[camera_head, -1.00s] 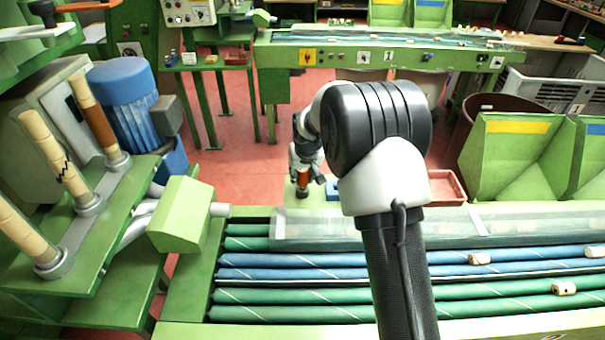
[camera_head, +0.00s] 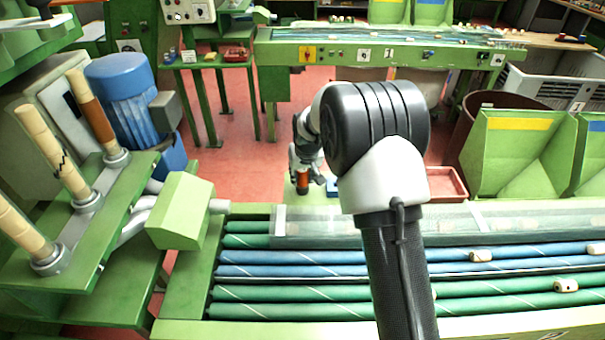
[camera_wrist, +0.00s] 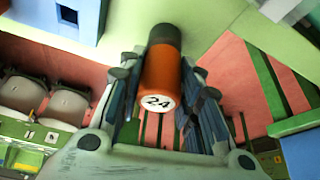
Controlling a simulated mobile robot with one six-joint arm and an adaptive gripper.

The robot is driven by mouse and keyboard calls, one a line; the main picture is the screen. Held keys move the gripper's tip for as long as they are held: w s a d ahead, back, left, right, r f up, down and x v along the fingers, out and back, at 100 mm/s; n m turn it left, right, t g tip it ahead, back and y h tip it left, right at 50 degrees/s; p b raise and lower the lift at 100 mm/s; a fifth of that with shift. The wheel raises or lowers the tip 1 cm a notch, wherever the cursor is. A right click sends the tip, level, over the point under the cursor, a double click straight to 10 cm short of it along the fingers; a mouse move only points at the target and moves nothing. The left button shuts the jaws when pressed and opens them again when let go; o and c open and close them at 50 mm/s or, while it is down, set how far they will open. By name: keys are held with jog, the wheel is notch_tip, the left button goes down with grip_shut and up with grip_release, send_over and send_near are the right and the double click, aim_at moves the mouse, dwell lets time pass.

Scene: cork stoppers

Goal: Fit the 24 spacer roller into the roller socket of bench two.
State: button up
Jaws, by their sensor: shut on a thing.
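The 24 spacer roller (camera_wrist: 161,78) is an orange cylinder with a dark brown far end and a white end face marked 24. My gripper (camera_wrist: 159,72) is shut on it, with a finger on each side. In the head view the roller (camera_head: 303,182) hangs roughly upright, slightly tilted, below my gripper (camera_head: 304,160), above the far side of the near green machine. A blue block (camera_wrist: 82,14) with a dark square hole lies to the upper left in the wrist view, apart from the roller. I cannot tell whether it is the roller socket.
A red tray (camera_head: 446,186) stands right of my arm. The near bench has green and blue rollers (camera_head: 290,272) with several corks on them. A second green bench (camera_head: 385,56) stands behind, across red floor. A blue motor (camera_head: 122,95) and upright cork stacks are at left.

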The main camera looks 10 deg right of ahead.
jog(key=shift+f, duration=0.15)
jog(key=o, duration=1.2)
jog(key=shift+c, duration=0.2)
jog(key=v, duration=1.2)
